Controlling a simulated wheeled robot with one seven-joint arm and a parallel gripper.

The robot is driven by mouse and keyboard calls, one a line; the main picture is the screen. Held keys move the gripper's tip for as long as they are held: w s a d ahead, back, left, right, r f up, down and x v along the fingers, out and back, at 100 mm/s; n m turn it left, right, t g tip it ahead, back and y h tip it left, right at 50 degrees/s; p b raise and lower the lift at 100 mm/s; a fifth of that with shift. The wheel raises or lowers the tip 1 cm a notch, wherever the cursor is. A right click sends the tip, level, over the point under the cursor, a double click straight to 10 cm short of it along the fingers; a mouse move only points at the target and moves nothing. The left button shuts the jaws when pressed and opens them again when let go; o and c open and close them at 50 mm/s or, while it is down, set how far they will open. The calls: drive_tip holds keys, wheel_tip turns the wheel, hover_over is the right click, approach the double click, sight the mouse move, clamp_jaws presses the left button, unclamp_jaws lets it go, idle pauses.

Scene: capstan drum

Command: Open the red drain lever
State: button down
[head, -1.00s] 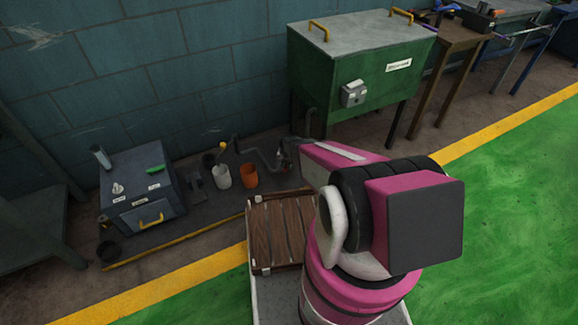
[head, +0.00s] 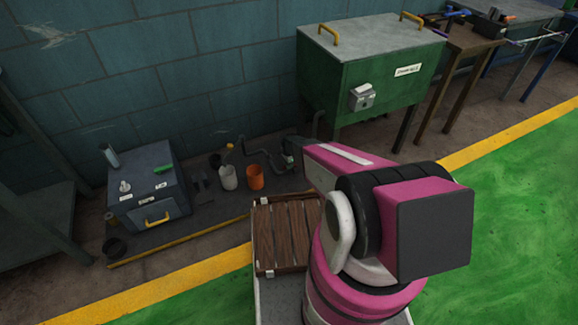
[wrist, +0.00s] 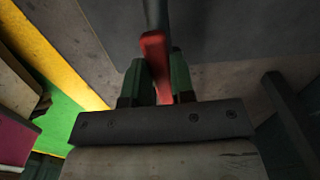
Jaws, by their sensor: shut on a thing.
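The red drain lever (wrist: 155,52) shows in the wrist view as a red bar at the end of a dark pipe (wrist: 156,12). My gripper (wrist: 160,68) has its two green fingers on either side of the bar, shut on it. In the head view a dark bent pipe (head: 262,153) runs near the floor by the wall, and my arm ends near its right end. The lever itself is too small or hidden to make out there. My pink arm hides the floor to the right of the pipe.
A green tank (head: 370,75) on legs stands behind my arm. A white cup (head: 228,178) and an orange cup (head: 255,177) stand left of the pipe. A grey box (head: 148,187) with a yellow handle stands further left. Open green floor lies to the right.

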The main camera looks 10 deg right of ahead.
drive_tip(key=shift+w+m, duration=0.15)
drive_tip(key=shift+m, duration=0.15)
drive_tip(key=c, duration=1)
unclamp_jaws()
drive_tip(key=shift+o, duration=0.2)
drive_tip(key=shift+r, duration=0.15)
wheel_tip(320, 180, up, 11)
drive_tip(key=shift+f, duration=0.2)
drive_tip(key=s+d+r+n, duration=0.3)
drive_tip(key=s+r+n, duration=0.4)
drive_tip(key=s+r, duration=0.5)
drive_tip(key=s+d+r+n, duration=0.3)
drive_tip(key=s+r+n, duration=0.4)
drive_tip(key=s+r, duration=0.6)
wheel_tip(320, 180, up, 4)
drive_tip(key=shift+r+n, duration=0.1)
drive_tip(key=shift+n, duration=0.2)
